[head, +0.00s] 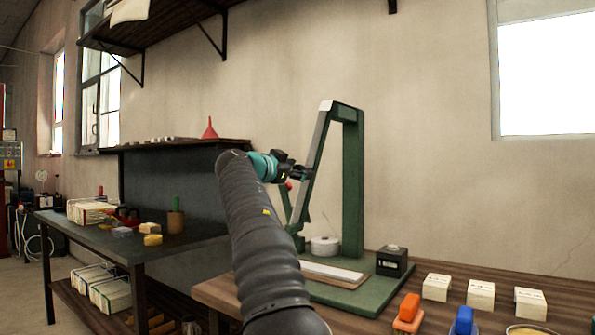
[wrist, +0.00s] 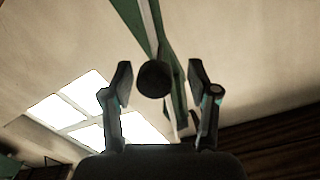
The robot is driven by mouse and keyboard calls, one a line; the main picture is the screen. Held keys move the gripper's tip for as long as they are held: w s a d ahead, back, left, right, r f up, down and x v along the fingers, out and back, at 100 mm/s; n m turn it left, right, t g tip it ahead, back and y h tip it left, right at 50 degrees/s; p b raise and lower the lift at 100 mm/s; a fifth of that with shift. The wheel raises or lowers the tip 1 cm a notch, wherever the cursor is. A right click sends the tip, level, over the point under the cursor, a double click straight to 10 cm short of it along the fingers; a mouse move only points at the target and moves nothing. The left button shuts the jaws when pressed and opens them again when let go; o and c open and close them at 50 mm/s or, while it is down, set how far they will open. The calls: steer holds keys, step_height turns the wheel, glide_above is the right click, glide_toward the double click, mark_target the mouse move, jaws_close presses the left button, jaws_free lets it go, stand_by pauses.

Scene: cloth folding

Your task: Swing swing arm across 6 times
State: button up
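The green stand (head: 353,185) has an upright post on a flat base. A slanted swing arm (head: 314,165) with a pale face hangs from its top, leaning down to the left. My gripper (head: 306,173) is beside the swing arm at mid height. A small red ball (head: 289,186) shows just below my gripper. In the wrist view, my gripper (wrist: 160,88) is open, its fingers apart. A dark round knob (wrist: 153,79) shows between the fingertips, with gaps on both sides; contact cannot be told. The green swing arm (wrist: 150,25) runs behind it.
A white round pot (head: 324,246) and a pale strip (head: 332,272) lie on the stand's base. A black box (head: 392,261) is at its right. Pale blocks (head: 480,295), an orange item (head: 409,310) and a blue item (head: 464,321) are on the wooden bench.

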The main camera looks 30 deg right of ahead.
steer(key=v, duration=1.2)
stand_by(0.4)
steer(key=s+a+f+n+y, duration=0.5)
steer(key=s+a+f+n, duration=0.1)
steer(key=s+f, duration=0.6)
steer(key=s+a+f+n+y, duration=0.6)
steer(key=s+f, duration=0.6)
steer(key=f, duration=0.5)
steer(key=s+a+f+n+g+y, duration=0.1)
steer(key=s+a+f+n+y, duration=0.4)
steer(key=s+f, duration=0.7)
step_height(320, 180, down, 3)
steer(key=shift+a+r+n, duration=0.25)
steer(key=shift+a+n, duration=0.55)
steer(key=shift+n, duration=0.2)
